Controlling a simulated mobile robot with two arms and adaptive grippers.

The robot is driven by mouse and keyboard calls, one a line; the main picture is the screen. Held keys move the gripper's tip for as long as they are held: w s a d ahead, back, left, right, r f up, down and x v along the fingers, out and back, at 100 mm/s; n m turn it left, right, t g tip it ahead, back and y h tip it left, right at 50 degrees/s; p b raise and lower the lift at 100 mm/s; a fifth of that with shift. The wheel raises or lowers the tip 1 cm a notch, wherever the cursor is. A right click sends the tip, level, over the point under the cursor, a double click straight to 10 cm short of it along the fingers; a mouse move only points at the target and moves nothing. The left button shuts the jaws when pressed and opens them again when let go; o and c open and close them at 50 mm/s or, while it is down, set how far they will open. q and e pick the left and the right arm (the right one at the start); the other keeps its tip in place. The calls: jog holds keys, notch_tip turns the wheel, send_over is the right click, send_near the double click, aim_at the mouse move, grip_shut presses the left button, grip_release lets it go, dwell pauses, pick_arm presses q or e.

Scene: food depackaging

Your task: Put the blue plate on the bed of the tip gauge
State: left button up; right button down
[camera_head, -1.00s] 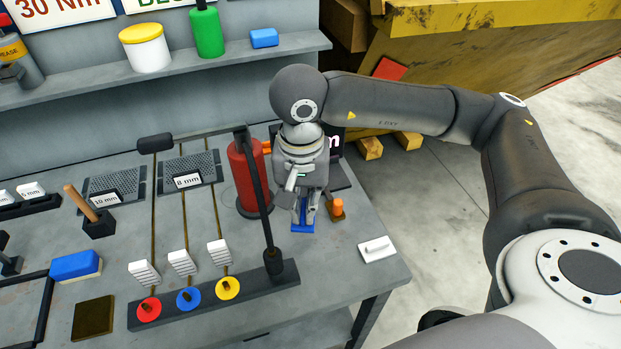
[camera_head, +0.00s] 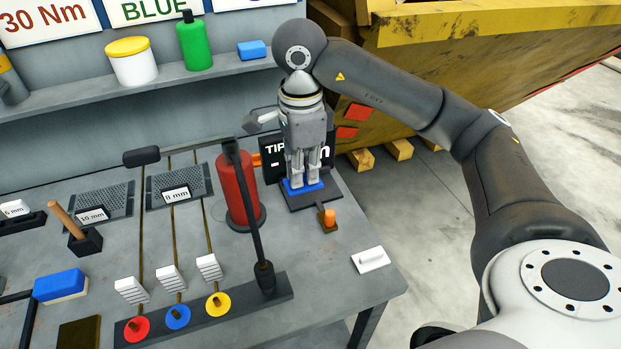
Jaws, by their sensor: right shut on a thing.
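My right gripper (camera_head: 303,180) points straight down and is shut on the blue plate (camera_head: 309,188), whose edges show around the fingertips. The plate is over the dark bed (camera_head: 316,202) of the tip gauge at the back right of the bench. I cannot tell whether the plate touches the bed or is just above it. The gauge's black display (camera_head: 272,156) with white "TIP" lettering stands behind the gripper, which hides part of it. My left gripper is not in view.
A red cylinder (camera_head: 237,190) and a black lever arm stand left of the gauge. An orange-topped piece (camera_head: 329,218) is just in front of the bed. A white block (camera_head: 370,259) lies near the right bench edge. The bench between them is clear.

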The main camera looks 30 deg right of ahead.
jog(key=w+d+f+p, duration=0.1)
jog(key=w+d+f, duration=0.2)
jog(key=f, duration=0.1)
jog(key=w+d+f+p, duration=0.2)
jog(key=w+d+f, duration=0.1)
jog(key=w, duration=0.1)
jog(key=shift+w+d+f, duration=0.1)
jog(key=shift+d+f, duration=0.2)
jog(key=shift+f, duration=0.05)
notch_tip(320, 180, down, 3)
jog(key=shift+w+d+r+p, duration=0.1)
jog(key=shift+p, duration=0.95)
jog(key=shift+f, duration=0.35)
jog(key=shift+f, duration=0.1)
jog(key=shift+f, duration=0.15)
jog(key=c, duration=1.6)
grip_release()
jog(key=shift+o, duration=0.2)
